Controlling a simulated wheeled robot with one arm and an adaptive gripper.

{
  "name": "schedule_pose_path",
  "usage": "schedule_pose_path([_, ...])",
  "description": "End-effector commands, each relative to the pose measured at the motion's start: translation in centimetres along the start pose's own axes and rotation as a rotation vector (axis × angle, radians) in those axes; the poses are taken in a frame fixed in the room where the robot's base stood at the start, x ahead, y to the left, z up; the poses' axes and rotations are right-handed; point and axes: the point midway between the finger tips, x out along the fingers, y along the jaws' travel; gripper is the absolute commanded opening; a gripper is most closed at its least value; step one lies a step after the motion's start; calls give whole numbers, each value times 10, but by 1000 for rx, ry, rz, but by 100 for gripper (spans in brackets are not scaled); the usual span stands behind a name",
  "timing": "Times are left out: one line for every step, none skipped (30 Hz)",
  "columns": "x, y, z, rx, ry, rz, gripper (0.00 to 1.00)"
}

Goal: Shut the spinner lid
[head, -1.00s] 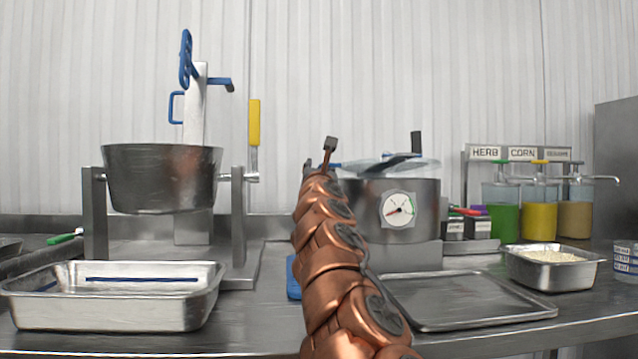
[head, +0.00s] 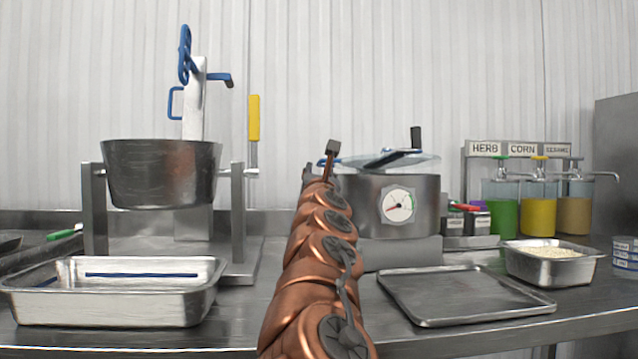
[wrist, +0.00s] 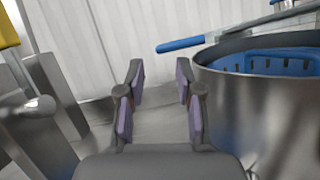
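The spinner (head: 368,215) is a steel pot with a round dial on its front, right of my arm in the head view. Its clear lid (head: 425,162) with a black knob sits over the top. In the wrist view the pot (wrist: 255,110) is at the right, its rim uncovered on the near side and a blue slotted basket (wrist: 265,62) inside. The lid's edge (wrist: 270,22) shows above the rim, apart from it. A blue handle (wrist: 180,45) sticks out left past the rim. My gripper (wrist: 160,95) is open and empty, left of the pot; in the head view it (head: 320,162) is partly hidden by my arm.
A steel tilting pan (head: 160,175) on posts stands left, with a steel tray (head: 115,305) in front. A flat tray (head: 465,315) lies front right, beside a pan of grains (head: 550,272). Sauce dispensers (head: 538,210) stand back right. A yellow handle (wrist: 8,25) is left of my gripper.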

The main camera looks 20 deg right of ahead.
Motion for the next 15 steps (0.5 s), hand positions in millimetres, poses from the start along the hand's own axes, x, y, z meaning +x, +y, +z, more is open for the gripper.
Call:
schedule_pose_path([-5, 2, 2, -1, -3, 3, 35])
schedule_pose_path([-8, 2, 2, 0, -3, 4, 35])
schedule_pose_path([-12, 2, 2, -1, -3, 3, 35])
schedule_pose_path([-15, 1, 2, -1, -3, 1, 35])
schedule_pose_path([-18, 1, 2, -1, -2, 0, 35])
schedule_pose_path([-21, 1, 2, -1, -2, 1, 35])
schedule_pose_path([-24, 2, 1, -2, -1, 1, 35])
schedule_pose_path([-27, 2, 1, -1, -1, 1, 35])
schedule_pose_path([-31, 1, 2, -1, -2, 0, 35])
schedule_pose_path([-34, 0, 2, 0, -2, 0, 35])
schedule_pose_path([-36, 1, 2, -1, -2, 1, 35])
schedule_pose_path([-40, 2, 2, -2, -2, 2, 35])
schedule_pose_path([-43, 2, 2, -2, -3, 3, 35])
schedule_pose_path([-45, 3, 2, -2, -3, 4, 35])
schedule_pose_path([-47, 3, 2, -2, -3, 5, 35])
